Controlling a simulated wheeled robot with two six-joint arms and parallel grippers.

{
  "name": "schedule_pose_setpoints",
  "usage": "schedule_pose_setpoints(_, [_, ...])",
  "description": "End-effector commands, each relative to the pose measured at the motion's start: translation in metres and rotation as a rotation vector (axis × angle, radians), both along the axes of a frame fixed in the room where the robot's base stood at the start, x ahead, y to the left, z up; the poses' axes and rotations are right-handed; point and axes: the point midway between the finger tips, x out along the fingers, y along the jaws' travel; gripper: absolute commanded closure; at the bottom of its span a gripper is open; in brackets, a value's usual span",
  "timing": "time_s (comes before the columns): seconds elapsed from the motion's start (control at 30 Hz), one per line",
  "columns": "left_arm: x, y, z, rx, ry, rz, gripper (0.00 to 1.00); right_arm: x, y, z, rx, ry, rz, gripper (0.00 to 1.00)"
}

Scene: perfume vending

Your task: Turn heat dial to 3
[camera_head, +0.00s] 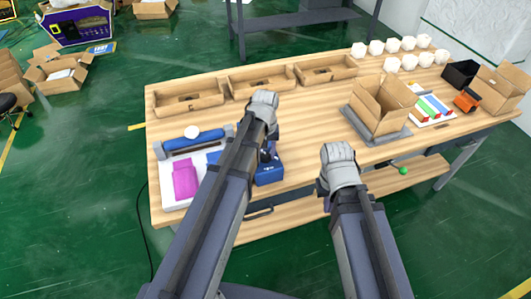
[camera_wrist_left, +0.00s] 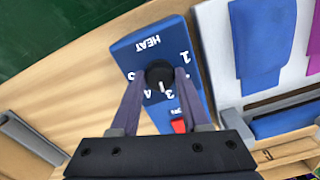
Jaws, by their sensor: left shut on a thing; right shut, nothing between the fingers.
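The heat dial (camera_wrist_left: 160,76) is a black knob on a blue panel (camera_wrist_left: 143,54) marked HEAT, with white numbers around it, 1, 3, 4 and 5 among them. Its white pointer mark faces the lower side in the left wrist view, near the 3 and 4; I cannot tell exactly which. My left gripper (camera_wrist_left: 160,80) is shut on the dial, one finger on each side. In the head view the blue heat box (camera_head: 269,176) stands at the table's front edge, partly hidden by my left arm.
A red switch (camera_wrist_left: 178,126) sits on the panel near the right finger. A white board with a magenta sheet (camera_head: 185,181) lies left of the box. An open carton (camera_head: 381,103) stands to the right. Wooden trays (camera_head: 262,80) line the back. The table's middle is mostly clear.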

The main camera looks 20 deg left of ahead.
Motion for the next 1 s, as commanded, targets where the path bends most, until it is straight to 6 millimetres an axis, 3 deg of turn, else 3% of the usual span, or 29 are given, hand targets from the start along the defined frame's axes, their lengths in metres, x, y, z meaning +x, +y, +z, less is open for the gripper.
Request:
schedule_pose_setpoints(0.33, [-0.0002, -0.0001, -0.0001, 0.0, 0.0, 0.105, 1.0, 0.0, 0.0, -0.0001, 0.0, 0.0, 0.0, 1.0])
schedule_pose_setpoints(0.83, [-0.0003, -0.0001, -0.0001, 0.0, 0.001, 0.118, 1.0, 0.0, 0.0, -0.0001, 0.0, 0.0, 0.0, 1.0])
schedule_pose_setpoints(0.87, [-0.0003, -0.0001, -0.0001, 0.0, 0.001, 0.118, 0.51, 0.0, 0.0, -0.0001, 0.0, 0.0, 0.0, 1.0])
schedule_pose_setpoints(1.0, [-0.0002, -0.0001, -0.0001, 0.0, 0.0, 0.117, 0.35, 0.0, 0.0, -0.0001, 0.0, 0.0, 0.0, 1.0])
